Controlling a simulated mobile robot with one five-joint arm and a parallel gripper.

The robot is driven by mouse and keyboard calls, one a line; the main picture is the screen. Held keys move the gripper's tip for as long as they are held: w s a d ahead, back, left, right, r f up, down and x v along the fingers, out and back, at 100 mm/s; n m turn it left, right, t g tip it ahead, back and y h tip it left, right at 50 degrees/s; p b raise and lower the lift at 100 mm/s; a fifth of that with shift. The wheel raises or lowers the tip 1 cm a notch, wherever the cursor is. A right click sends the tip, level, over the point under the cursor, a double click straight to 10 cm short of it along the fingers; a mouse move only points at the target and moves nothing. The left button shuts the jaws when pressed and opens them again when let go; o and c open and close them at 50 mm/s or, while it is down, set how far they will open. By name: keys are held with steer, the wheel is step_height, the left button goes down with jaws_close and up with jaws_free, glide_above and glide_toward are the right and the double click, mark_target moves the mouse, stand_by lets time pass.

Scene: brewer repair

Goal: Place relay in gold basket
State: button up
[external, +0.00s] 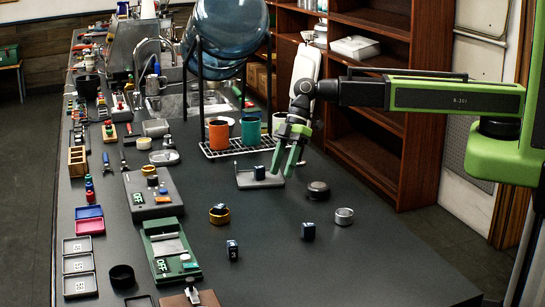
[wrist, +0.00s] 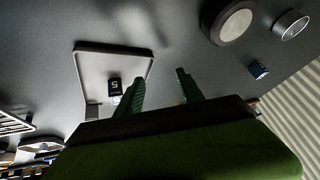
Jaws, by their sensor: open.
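My gripper (external: 283,172) is open and empty above the right end of a small grey tray (external: 246,184). A dark blue relay (external: 259,173) with a white marking sits on that tray. In the wrist view the relay (wrist: 115,87) is just left of the left finger, not between the fingers (wrist: 160,80). The basket does not show in the wrist view.
Other dark blue cubes (external: 232,250) (external: 308,231) stand on the open table. A black round knob (external: 318,190) and a silver ring (external: 344,216) are to the right. Orange and teal mugs (external: 219,133) stand on a rack behind. A green device (external: 171,252) is at front left.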

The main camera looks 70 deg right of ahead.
steer(key=s+d+f+m+h+b, duration=0.2)
steer(key=s+d+f+m, duration=0.15)
steer(key=d, duration=0.75)
steer(key=s+d+f+m+g+h+b, duration=0.1)
steer(key=s+d+f+m+h+b, duration=0.3)
steer(key=d, duration=0.8)
steer(key=s+d+f+m+p, duration=0.15)
steer(key=d+m, duration=0.35)
steer(key=d, duration=0.6)
step_height(320, 180, up, 14)
steer(key=p, duration=1.2)
steer(key=shift+f, duration=0.1)
step_height(320, 180, down, 5)
steer(key=b, duration=0.5)
